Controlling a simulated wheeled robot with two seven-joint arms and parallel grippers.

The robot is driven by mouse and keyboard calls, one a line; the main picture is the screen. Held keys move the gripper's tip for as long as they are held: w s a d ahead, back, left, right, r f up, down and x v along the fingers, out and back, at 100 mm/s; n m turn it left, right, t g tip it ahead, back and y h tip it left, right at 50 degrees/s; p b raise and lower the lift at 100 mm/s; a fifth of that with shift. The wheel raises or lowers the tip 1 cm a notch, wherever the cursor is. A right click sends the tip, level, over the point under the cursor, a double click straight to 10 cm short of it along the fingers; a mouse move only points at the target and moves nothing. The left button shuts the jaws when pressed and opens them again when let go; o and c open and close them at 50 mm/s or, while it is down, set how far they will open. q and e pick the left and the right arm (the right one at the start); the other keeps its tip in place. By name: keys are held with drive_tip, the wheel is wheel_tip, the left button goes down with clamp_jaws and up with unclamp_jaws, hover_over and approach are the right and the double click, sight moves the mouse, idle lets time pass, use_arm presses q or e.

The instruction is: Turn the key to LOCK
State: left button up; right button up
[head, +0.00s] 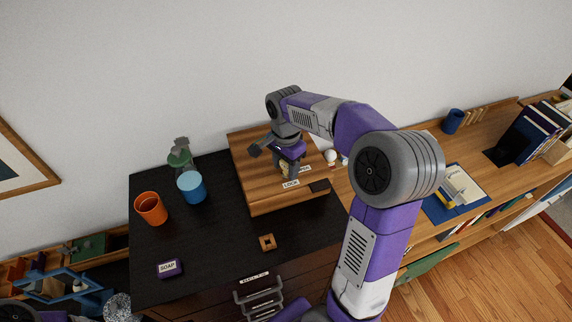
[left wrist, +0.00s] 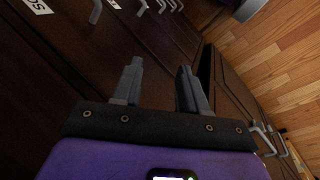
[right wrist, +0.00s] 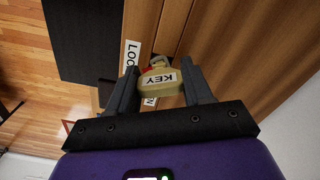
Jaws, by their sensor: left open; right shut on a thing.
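The key (right wrist: 160,82) has a yellowish bow with a white KEY label. My right gripper (right wrist: 163,88) is shut on it, one finger on each side of the bow. The key sits at the lock on the wooden box (head: 255,192) on the dark dresser. A white LOCK label (head: 290,184) is on the box; it also shows partly in the right wrist view (right wrist: 131,58). A second label beside it is partly covered by the key and gripper. My left gripper (left wrist: 159,85) is open and empty, near the dresser's drawer fronts.
On the dresser (head: 215,255) stand an orange cup (head: 151,208), a blue cup (head: 191,187), a purple SOAP block (head: 169,268) and a small wooden square (head: 267,242). A wooden desk with books (head: 530,135) is at the right.

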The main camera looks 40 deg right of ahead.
drive_tip(key=shift+m, duration=1)
drive_tip(key=shift+m, duration=1.5)
drive_tip(key=shift+m+p, duration=0.35)
drive_tip(key=shift+m, duration=0.45)
drive_tip(key=o, duration=0.6)
drive_tip(key=shift+m, duration=0.3)
drive_tip(key=o, duration=0.5)
drive_tip(key=shift+w+r, duration=0.1)
